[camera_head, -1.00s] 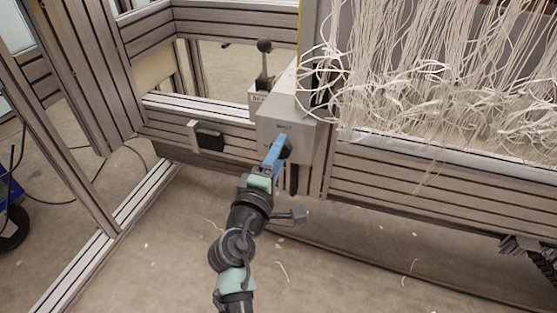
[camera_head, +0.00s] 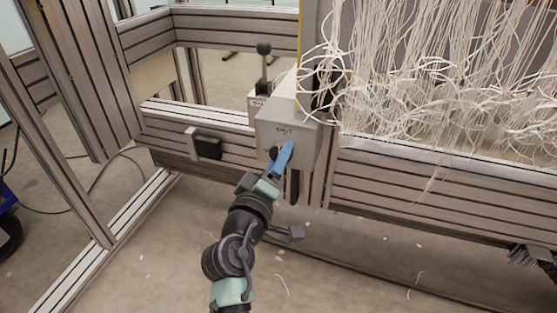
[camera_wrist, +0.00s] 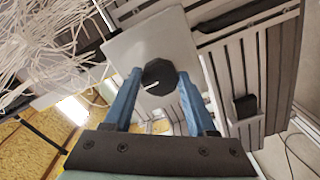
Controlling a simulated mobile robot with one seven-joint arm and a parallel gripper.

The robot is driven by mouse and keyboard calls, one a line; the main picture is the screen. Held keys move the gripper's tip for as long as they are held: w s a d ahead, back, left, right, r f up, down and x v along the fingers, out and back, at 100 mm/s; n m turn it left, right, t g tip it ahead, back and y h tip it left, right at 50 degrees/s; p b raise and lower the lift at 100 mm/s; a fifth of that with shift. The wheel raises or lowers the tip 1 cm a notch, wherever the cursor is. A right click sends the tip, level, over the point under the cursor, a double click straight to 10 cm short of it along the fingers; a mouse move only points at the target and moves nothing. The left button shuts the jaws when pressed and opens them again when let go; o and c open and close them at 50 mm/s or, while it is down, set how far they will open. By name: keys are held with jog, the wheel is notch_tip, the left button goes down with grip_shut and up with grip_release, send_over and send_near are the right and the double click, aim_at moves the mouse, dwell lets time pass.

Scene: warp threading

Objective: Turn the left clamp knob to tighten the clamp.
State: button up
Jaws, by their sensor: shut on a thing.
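The left clamp knob is a black, faceted knob (camera_wrist: 158,74) with a white pointer line, on the front of a light grey box (camera_head: 300,135). In the head view the knob (camera_head: 274,153) is partly hidden by a blue finger, below small printed lettering. My gripper (camera_wrist: 159,77) has its two blue fingers on opposite sides of the knob and is shut on it. In the head view my gripper (camera_head: 283,158) reaches up to the box face from below. The wrist view shows the pointer line toward the lower left of the knob.
A black ball-topped lever (camera_head: 264,62) stands behind the box. Tangled white threads (camera_head: 400,80) hang at the right, close to the box. A slatted metal beam (camera_head: 420,195) runs right, and a black block (camera_head: 208,146) sits on the left rail. The floor in front is mostly clear.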

jog(key=o, duration=1.4)
jog(key=p+v, duration=0.4)
jog(key=v, duration=0.9)
jog(key=shift+p, duration=0.4)
jog(key=shift+r, duration=0.1)
